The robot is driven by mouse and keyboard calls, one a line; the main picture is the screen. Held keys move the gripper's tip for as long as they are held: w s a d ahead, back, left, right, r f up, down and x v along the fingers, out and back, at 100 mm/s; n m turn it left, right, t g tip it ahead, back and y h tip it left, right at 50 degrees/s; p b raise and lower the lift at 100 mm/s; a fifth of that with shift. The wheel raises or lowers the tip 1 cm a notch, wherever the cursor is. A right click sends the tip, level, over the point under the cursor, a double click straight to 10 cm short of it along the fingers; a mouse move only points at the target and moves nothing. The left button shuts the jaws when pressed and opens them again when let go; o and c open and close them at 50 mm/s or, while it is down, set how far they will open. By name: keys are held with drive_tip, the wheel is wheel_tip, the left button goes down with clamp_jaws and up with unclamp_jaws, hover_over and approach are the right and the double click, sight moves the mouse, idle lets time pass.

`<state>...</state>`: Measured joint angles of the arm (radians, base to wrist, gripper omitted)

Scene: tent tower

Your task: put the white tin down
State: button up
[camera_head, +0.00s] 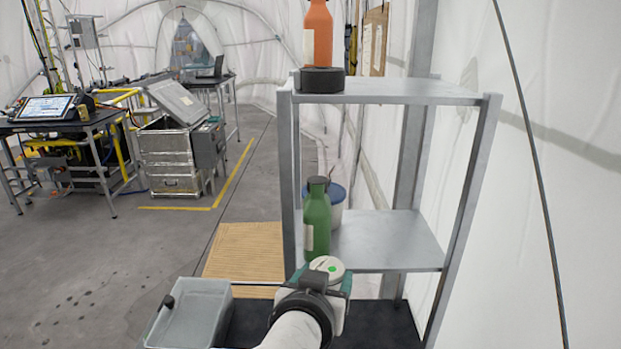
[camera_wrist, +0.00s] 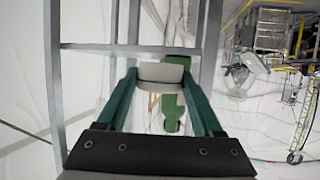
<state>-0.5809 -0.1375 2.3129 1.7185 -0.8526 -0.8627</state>
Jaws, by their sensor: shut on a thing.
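The white tin (camera_head: 327,265), with a green dot on its lid, is held between the fingertips of my gripper (camera_head: 324,277). In the wrist view the tin (camera_wrist: 161,73) sits between the two green fingers of my gripper (camera_wrist: 160,79), which are shut on it. In the head view the tin appears in front of the middle board (camera_head: 395,240) of a grey metal shelf, just below a green bottle (camera_head: 317,222). The bottle also shows behind the tin in the wrist view (camera_wrist: 172,106). I cannot tell the tin's exact distance from the board.
A blue and white container (camera_head: 337,207) stands behind the green bottle. The right part of the middle board is clear. An orange bottle (camera_head: 318,35) stands on a black round thing (camera_head: 322,80) on the top board (camera_head: 400,90). A grey bin (camera_head: 190,315) is at lower left.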

drive_tip(key=d+r+h, duration=0.1)
drive_tip(key=d+r, duration=0.5)
drive_tip(key=d, duration=0.2)
drive_tip(key=s+a+f+n+y, duration=0.1)
drive_tip(key=s+a+f, duration=0.1)
drive_tip(key=a+f, duration=0.65)
drive_tip(key=s+a+f+n+y, duration=0.1)
drive_tip(key=s+a+f+y, duration=0.1)
drive_tip(key=a+f, duration=0.65)
drive_tip(key=s+a+f+n+y, duration=0.25)
drive_tip(key=s+a+f, duration=0.25)
drive_tip(key=s+a, duration=0.4)
drive_tip(key=s+a+f+n+y, duration=0.2)
drive_tip(key=s+a+f+y, duration=0.15)
drive_tip(key=s+a, duration=0.55)
drive_tip(key=f, duration=1)
drive_tip(key=shift+s+d, duration=0.2)
drive_tip(key=shift+d, duration=0.2)
drive_tip(key=shift+f, duration=0.1)
drive_tip(key=o, duration=1.5)
drive_tip(key=shift+f, duration=0.1)
drive_tip(key=shift+o, duration=0.2)
